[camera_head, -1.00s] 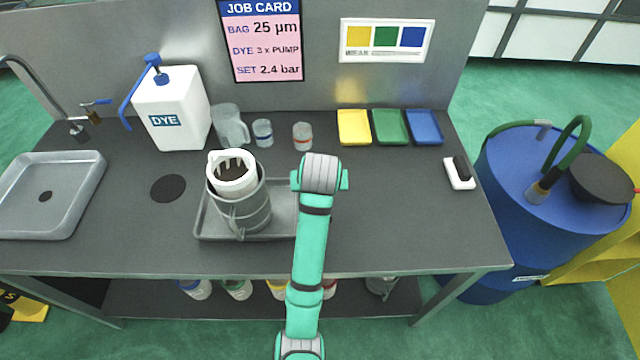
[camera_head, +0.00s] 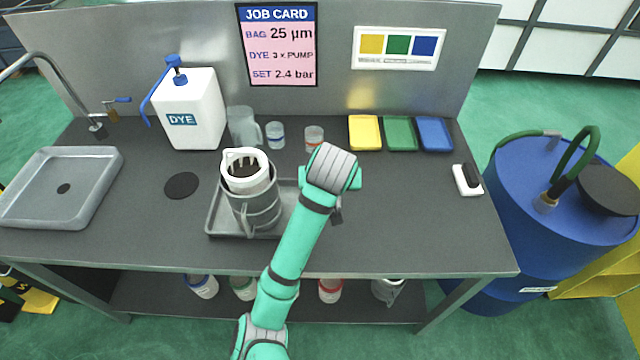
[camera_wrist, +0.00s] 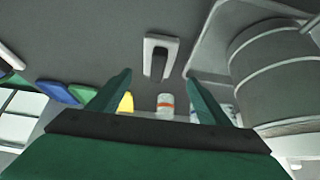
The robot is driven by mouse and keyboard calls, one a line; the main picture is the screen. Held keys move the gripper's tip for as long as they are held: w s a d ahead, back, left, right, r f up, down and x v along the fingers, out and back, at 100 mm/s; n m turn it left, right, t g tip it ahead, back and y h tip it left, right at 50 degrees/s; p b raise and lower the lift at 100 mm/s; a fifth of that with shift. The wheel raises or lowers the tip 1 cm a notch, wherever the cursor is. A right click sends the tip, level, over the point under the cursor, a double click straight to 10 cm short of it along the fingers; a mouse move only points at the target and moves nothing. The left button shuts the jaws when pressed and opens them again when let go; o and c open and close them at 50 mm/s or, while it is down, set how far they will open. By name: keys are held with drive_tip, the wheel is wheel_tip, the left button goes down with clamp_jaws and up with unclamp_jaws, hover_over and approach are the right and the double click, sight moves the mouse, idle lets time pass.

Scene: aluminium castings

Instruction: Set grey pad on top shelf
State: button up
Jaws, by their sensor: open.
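Nothing shows plainly as a grey pad, and I see no top shelf. A white block with a dark bar (camera_wrist: 160,55) lies ahead of my gripper (camera_wrist: 158,76), between the fingers in the wrist view. I cannot tell whether this is the pad; my arm seems to hide it in the head view. A similar white block with a dark top (camera_head: 467,180) lies at the bench's right end. A dark round disc (camera_head: 181,186) lies flat beside the sink. My gripper is open and empty, mostly hidden behind my arm in the head view.
A metal pot (camera_head: 254,207) with a white liner stands in a grey tray (camera_head: 217,222). Cups, a jug and a white DYE bottle (camera_head: 193,110) stand behind. Yellow, green and blue trays (camera_head: 434,134) line the back. A lower shelf (camera_head: 150,300) holds several jars. The bench's right front is clear.

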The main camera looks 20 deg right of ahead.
drive_tip(key=shift+s+r, duration=0.1)
drive_tip(key=shift+r, duration=0.4)
drive_tip(key=shift+s+r, duration=0.4)
drive_tip(key=shift+s, duration=0.1)
drive_tip(key=shift+c, duration=1)
drive_tip(key=d+t+h, duration=0.2)
drive_tip(key=d+h, duration=0.2)
drive_tip(key=d, duration=0.3)
drive_tip(key=s+a+f+t, duration=0.1)
drive_tip(key=a+f, duration=0.1)
drive_tip(key=s+a+f+t, duration=0.1)
drive_tip(key=a+f, duration=0.1)
drive_tip(key=a, duration=0.1)
drive_tip(key=s+a+f+t+y, duration=0.1)
drive_tip(key=a+f+t, duration=0.1)
drive_tip(key=f, duration=0.1)
drive_tip(key=shift+a, duration=0.55)
drive_tip(key=shift+y, duration=0.3)
drive_tip(key=x, duration=0.4)
drive_tip(key=shift+w+a, duration=0.15)
drive_tip(key=shift+r+x, duration=0.1)
drive_tip(key=shift+x, duration=1.55)
drive_tip(key=shift+r+x, duration=0.15)
drive_tip(key=shift+x, duration=1.5)
